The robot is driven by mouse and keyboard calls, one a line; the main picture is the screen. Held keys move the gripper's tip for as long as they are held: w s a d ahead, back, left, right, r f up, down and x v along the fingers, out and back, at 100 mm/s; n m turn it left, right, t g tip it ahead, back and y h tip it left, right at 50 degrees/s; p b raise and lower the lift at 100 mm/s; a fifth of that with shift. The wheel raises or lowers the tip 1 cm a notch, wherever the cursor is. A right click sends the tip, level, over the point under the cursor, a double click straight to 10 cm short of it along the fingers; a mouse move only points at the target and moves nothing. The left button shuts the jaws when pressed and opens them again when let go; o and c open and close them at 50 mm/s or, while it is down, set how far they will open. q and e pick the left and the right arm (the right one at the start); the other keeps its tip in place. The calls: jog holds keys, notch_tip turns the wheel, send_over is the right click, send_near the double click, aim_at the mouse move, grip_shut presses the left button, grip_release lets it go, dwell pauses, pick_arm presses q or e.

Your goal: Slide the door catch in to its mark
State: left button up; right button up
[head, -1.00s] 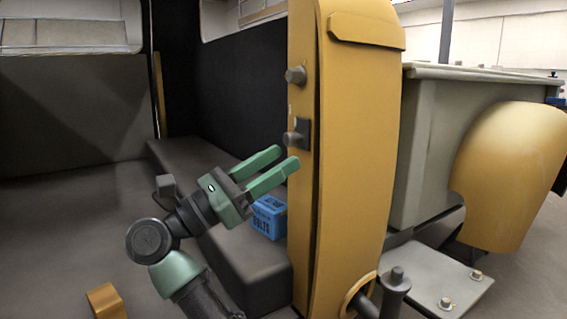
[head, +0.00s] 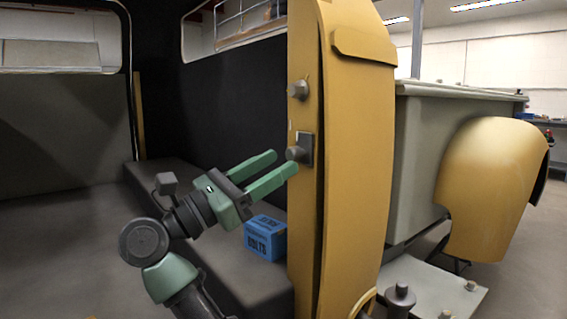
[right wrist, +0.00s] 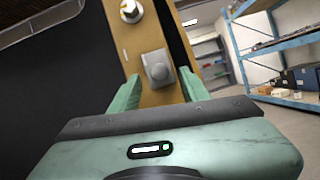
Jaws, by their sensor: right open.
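The door catch (head: 305,148) is a dark plate with a round grey knob on the edge of the yellow door pillar (head: 355,160). In the right wrist view the catch (right wrist: 158,67) lies between and just beyond the fingertips. A short pale line, perhaps the mark, shows on the yellow face left of the catch (right wrist: 125,54). My right gripper (head: 284,161), with green fingers, is open and empty just below and left of the knob in the head view. I cannot tell whether a finger touches the catch. My left gripper is not in view.
A blue box (head: 265,238) labelled bolts stands on the dark bench behind my arm. A yellow fender (head: 492,185) and grey body are at the right. Shelving (right wrist: 275,55) stands farther back.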

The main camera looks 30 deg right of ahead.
aim_at(289, 157)
jog(key=shift+x, duration=1.5)
grip_shut()
